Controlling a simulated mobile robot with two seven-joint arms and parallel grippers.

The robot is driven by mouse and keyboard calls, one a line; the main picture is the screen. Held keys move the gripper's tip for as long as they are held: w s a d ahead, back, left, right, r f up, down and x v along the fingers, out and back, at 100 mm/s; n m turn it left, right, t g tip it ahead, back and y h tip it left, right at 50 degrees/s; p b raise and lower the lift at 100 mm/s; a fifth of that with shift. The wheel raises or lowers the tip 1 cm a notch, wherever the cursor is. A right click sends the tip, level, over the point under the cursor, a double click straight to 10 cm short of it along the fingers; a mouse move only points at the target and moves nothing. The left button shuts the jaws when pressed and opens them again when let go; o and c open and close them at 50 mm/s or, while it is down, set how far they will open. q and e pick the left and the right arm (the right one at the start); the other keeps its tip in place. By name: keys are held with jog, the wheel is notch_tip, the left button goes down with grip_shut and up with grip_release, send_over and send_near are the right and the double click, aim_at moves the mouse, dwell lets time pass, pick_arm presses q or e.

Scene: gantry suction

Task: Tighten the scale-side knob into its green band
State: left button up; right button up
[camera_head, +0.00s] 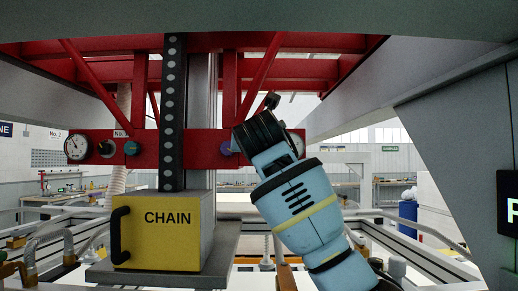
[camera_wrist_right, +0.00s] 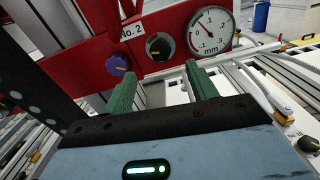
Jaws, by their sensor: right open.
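A red panel marked No. 2 carries a black knob (camera_wrist_right: 159,47) with an orange pointer mark, next to a round white mm gauge (camera_wrist_right: 211,32). A purple knob (camera_wrist_right: 117,65) sits left of it in the right wrist view and also shows in the head view (camera_head: 226,148). My right gripper (camera_wrist_right: 161,72) is open, its green fingers spread below the black knob in the picture and nothing between them. In the head view my right arm covers the black knob and part of the gauge (camera_head: 299,143). My left gripper is out of view.
A yellow CHAIN box (camera_head: 170,232) with a black handle stands on a grey platform beside the dark perforated strip (camera_head: 173,110). A second gauge (camera_head: 77,147), a dark knob (camera_head: 106,148) and a teal knob (camera_head: 131,148) are on the panel's left part. Red braces frame the panel above.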

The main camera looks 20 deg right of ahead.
jog(key=x, duration=0.7)
jog(key=shift+w, duration=0.4)
jog(key=shift+w+d+f, duration=0.1)
jog(key=shift+d+f, duration=0.05)
jog(key=shift+d, duration=0.05)
jog(key=c, duration=1)
jog(key=m, duration=0.5)
